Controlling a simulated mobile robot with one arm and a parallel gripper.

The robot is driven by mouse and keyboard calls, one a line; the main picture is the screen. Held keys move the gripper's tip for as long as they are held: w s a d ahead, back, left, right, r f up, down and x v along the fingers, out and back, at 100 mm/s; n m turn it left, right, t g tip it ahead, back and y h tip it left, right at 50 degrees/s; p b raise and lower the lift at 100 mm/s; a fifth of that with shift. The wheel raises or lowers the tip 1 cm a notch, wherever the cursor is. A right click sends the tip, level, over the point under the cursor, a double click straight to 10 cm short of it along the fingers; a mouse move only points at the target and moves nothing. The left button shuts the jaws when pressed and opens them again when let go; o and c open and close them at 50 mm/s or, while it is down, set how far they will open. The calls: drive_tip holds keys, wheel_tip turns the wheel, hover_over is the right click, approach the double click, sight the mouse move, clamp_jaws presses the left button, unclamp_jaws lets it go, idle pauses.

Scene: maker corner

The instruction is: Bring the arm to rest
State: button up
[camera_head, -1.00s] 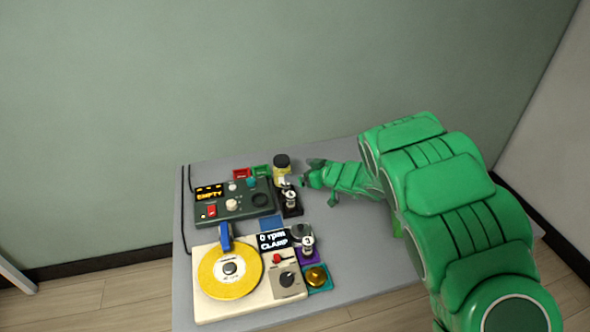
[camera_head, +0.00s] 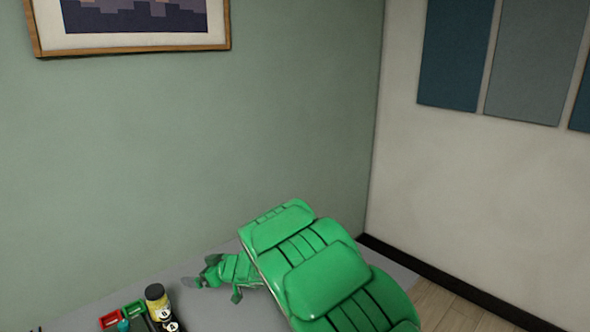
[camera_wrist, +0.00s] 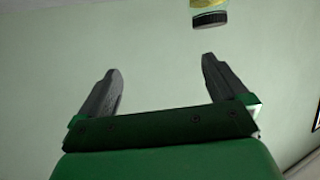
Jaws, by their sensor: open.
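My green arm reaches over the right part of the grey table in the head view. My gripper (camera_head: 203,275) is at its far end, to the right of a jar with a black lid (camera_head: 156,300) and apart from it. In the wrist view my gripper (camera_wrist: 160,80) has its two dark fingers spread wide, with nothing between them. The jar's dark lid and yellowish body (camera_wrist: 209,14) show beyond the fingertips at the top of that view.
A red tray (camera_head: 112,320) and a green tray (camera_head: 134,308) lie left of the jar. A small black item with a round label (camera_head: 171,326) stands in front of it. The grey table (camera_head: 215,312) is bare near the gripper. Walls stand behind and to the right.

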drive_tip(key=w+d+r+m+t+h, duration=0.3)
drive_tip(key=w+d+r, duration=0.25)
drive_tip(key=d, duration=0.35)
drive_tip(key=w+d+r+m+t+h, duration=0.2)
drive_tip(key=w+d+r, duration=0.3)
drive_tip(key=d+r, duration=0.3)
drive_tip(key=s+d+r+m+h, duration=0.1)
drive_tip(key=s+d+m+h, duration=0.3)
drive_tip(key=d, duration=0.9)
drive_tip(key=s+d+r+m+h, duration=0.2)
drive_tip(key=s+d+h, duration=0.3)
drive_tip(key=d, duration=0.7)
drive_tip(key=s+d+f+m+g+h, duration=0.15)
drive_tip(key=s+d+g, duration=0.35)
drive_tip(key=s, duration=0.7)
drive_tip(key=s+d+f+m+g+h, duration=0.15)
drive_tip(key=s+d, duration=0.45)
drive_tip(key=s, duration=0.6)
drive_tip(key=s+a+g+y, duration=0.2)
drive_tip(key=s+a, duration=0.1)
drive_tip(key=s, duration=0.9)
drive_tip(key=s+a+r+g+y, duration=0.1)
drive_tip(key=s+a+g+y, duration=0.1)
drive_tip(key=s, duration=1.1)
drive_tip(key=shift+a+g, duration=0.8)
drive_tip(key=shift+g, duration=0.05)
